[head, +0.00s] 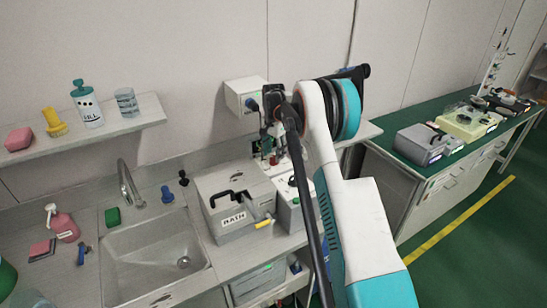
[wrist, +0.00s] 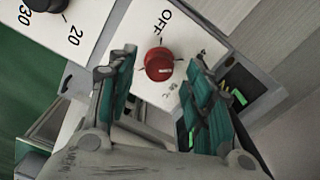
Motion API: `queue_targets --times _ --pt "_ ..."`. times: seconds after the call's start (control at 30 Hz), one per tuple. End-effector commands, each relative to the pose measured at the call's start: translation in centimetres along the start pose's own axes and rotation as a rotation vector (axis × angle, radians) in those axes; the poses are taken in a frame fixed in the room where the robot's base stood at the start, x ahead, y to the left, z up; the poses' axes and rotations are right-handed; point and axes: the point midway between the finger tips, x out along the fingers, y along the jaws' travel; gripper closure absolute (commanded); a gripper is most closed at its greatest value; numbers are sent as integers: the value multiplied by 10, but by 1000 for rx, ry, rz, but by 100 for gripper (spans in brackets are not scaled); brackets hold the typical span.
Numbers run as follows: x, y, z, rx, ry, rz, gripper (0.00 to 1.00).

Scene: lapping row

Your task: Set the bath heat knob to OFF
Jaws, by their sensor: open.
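A round red knob (wrist: 159,64) sits on a white panel (wrist: 148,22) in the wrist view. The word OFF is printed above it, and smaller marks lie below and to its right. My gripper (wrist: 161,68) is open, with one teal-padded finger on each side of the red knob. Gaps show between the knob and both fingers, and the knob is not gripped. The knob's pointer direction is hard to make out. In the head view my gripper (head: 273,122) is near the wall behind the counter, largely hidden by my arm.
A black knob (wrist: 46,4) with the numbers 20 and 30 is on a panel at upper left of the wrist view. In the head view, a grey lidded box (head: 235,195) stands between the sink (head: 155,260) and my arm. A white wall box (head: 245,95) is near my gripper.

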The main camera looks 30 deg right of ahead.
Motion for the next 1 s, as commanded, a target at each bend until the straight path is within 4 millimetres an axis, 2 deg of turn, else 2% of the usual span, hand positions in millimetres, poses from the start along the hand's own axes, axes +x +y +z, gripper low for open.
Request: queue_targets --times 0.2,0.5,0.57,0.7,1.0 --pt "17 0 0 0 0 0 53" --pt "19 0 0 0 0 0 53" --pt "19 0 0 0 0 0 64" --pt "19 0 0 0 0 0 96" --pt "19 0 0 -13 0 0 97"
